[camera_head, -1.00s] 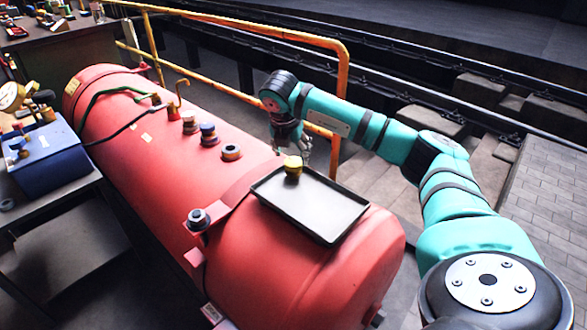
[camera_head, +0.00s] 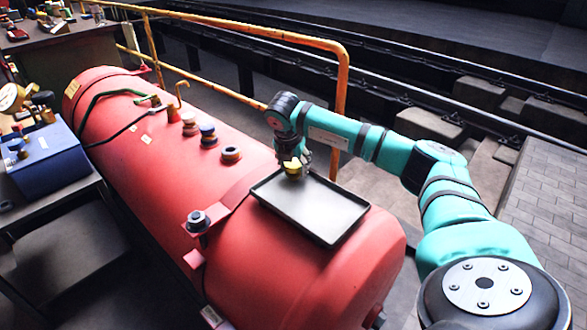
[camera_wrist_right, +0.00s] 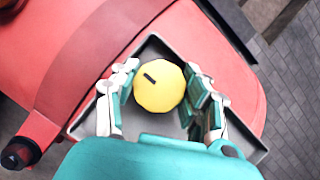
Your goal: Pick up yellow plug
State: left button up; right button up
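The yellow plug (camera_wrist_right: 158,87) sits near the far corner of the dark metal tray (camera_head: 318,226). The tray lies on top of the near end of the red boiler (camera_head: 265,262). In the head view, the plug (camera_head: 291,169) is partly hidden by my right gripper (camera_head: 296,163), which points down over it. In the right wrist view, the fingers stand on either side of the plug. They look spread, with narrow gaps at its sides, and no firm grip shows. My left gripper is not in view.
Several fittings stand along the boiler, including a dark ring fitting (camera_head: 231,154). A yellow railing (camera_head: 343,85) runs behind the boiler, close to my right arm. A blue box (camera_head: 50,160) stands on a bench at left. The rest of the tray is empty.

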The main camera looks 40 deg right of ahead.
jog(key=shift+c, duration=1.4)
jog(key=shift+r, duration=0.15)
